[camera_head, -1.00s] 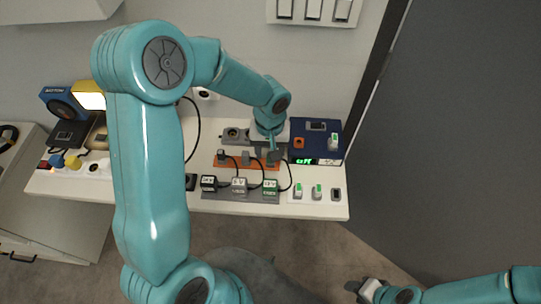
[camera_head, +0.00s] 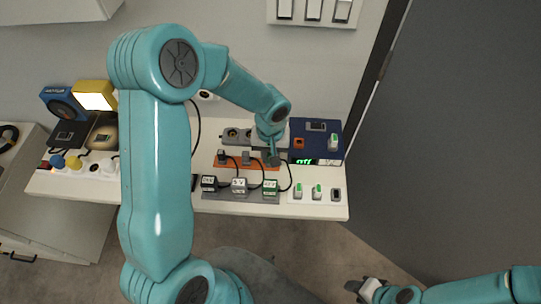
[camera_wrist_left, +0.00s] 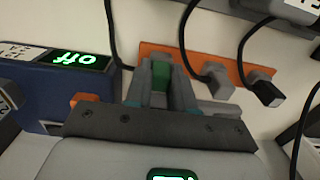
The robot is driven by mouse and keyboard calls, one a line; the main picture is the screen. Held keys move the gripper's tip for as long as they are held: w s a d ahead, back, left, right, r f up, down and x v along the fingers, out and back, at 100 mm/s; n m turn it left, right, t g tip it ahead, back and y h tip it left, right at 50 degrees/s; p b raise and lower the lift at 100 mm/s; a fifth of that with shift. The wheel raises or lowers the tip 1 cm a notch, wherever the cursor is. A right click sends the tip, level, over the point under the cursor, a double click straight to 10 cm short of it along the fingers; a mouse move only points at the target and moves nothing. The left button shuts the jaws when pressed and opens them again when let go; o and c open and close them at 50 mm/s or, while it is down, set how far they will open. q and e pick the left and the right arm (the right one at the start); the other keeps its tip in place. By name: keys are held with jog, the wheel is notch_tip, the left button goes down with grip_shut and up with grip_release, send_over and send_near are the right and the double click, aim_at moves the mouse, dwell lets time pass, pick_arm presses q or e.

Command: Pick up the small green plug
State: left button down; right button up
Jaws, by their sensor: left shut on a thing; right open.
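My left gripper (camera_head: 273,155) is over the right end of the orange strip (camera_head: 232,166). In the left wrist view its fingers (camera_wrist_left: 162,88) are shut on the small green plug (camera_wrist_left: 160,73), of which only a green and grey part shows between them. I cannot tell whether the plug still sits in the orange strip (camera_wrist_left: 190,62); the gripper hides its lower part. In the head view the arm's end hides the plug. My right gripper (camera_head: 364,288) is open and empty at the lower right, away from the table.
Grey plugs (camera_wrist_left: 216,80) with black cables sit in the orange strip beside my left gripper. A blue box (camera_head: 328,140) with a green "off" display stands to the right. Labelled adapters (camera_head: 239,187) and a white panel with green switches (camera_head: 318,191) line the front edge.

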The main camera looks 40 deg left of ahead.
aim_at(270, 155)
pick_arm(q)
notch_tip(270, 155, up, 20)
dwell(0.4)
